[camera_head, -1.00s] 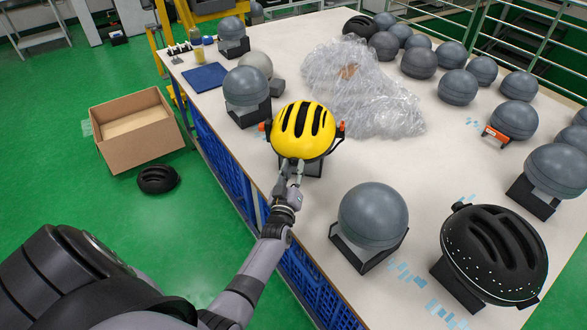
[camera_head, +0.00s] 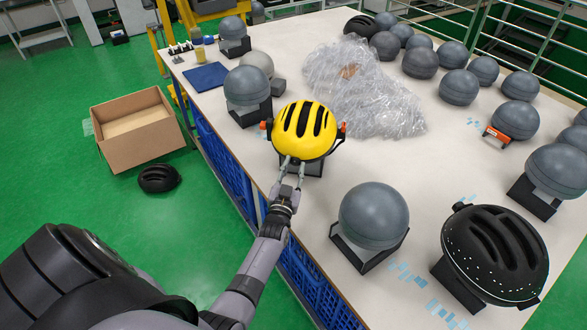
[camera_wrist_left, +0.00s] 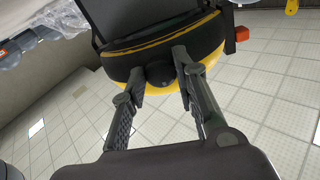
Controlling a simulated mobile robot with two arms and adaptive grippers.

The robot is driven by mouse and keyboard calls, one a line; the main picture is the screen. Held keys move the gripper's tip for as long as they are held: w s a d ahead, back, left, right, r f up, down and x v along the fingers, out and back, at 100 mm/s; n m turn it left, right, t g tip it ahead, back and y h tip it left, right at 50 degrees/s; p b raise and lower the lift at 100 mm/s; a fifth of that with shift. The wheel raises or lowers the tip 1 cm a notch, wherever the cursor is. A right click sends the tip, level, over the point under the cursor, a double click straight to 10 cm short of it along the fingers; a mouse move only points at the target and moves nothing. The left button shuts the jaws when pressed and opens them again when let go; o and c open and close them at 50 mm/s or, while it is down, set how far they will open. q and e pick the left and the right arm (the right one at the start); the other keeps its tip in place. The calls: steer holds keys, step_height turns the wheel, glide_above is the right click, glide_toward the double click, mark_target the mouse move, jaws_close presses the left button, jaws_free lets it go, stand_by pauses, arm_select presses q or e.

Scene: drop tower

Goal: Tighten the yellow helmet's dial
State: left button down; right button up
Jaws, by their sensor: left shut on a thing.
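The yellow helmet (camera_head: 304,131) with black vents sits on a dark stand near the table's front edge. In the left wrist view its dark rim (camera_wrist_left: 207,38) and a little yellow show. The dial (camera_wrist_left: 160,73), a small round black knob, is at the rim's middle. My left gripper (camera_head: 293,164) reaches the near side of the helmet. In the left wrist view its fingers (camera_wrist_left: 158,69) lie one on each side of the dial, shut on it. The dial is hidden in the head view. My right gripper is not in view.
A grey headform on a stand (camera_head: 373,215) and a black helmet (camera_head: 494,254) stand to the right. A headform (camera_head: 247,87) is close on the left. Clear plastic wrap (camera_head: 340,95) lies behind the helmet. An open cardboard box (camera_head: 137,157) is on the floor.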

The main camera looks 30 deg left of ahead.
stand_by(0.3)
arm_select(q)
steer(key=c, duration=1.2)
jaws_free()
steer(key=shift+c, duration=0.2)
steer(key=v, duration=1.2)
